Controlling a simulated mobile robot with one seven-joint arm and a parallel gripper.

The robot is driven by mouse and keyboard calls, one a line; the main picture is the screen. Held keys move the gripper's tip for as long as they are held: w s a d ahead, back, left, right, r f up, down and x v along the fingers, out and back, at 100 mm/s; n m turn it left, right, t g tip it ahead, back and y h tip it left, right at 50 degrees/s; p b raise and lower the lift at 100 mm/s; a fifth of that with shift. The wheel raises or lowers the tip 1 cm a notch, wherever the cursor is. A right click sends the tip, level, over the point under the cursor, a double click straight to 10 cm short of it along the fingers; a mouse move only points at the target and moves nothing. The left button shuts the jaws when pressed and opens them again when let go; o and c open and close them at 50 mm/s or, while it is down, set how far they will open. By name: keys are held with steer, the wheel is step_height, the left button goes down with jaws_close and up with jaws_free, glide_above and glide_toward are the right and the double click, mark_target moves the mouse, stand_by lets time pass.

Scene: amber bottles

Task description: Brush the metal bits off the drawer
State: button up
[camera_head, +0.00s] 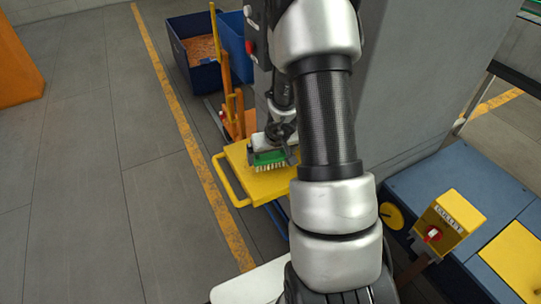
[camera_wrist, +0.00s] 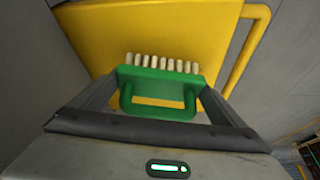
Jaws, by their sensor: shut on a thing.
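The yellow drawer (camera_head: 285,182) with a yellow bar handle (camera_head: 228,182) sticks out from a grey machine, left of my arm in the head view. In the wrist view the drawer (camera_wrist: 110,35) fills the top middle, its handle (camera_wrist: 250,50) at the right. My gripper (camera_head: 270,150) is over the drawer. It is shut on a green brush (camera_wrist: 160,90) with pale bristles pointing at the drawer. The brush also shows in the head view (camera_head: 269,158). I cannot tell whether the bristles touch the surface. No metal bits can be made out.
Dark blue bins (camera_head: 190,58), one with orange-brown contents, stand behind an orange post (camera_head: 228,85). The grey machine body (camera_head: 400,80) rises beside the drawer. A blue bench with a yellow lockout box (camera_head: 450,222) is at the right.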

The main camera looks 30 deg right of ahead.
steer(key=shift+f+b, duration=1)
steer(key=shift+b, duration=0.1)
stand_by(0.5)
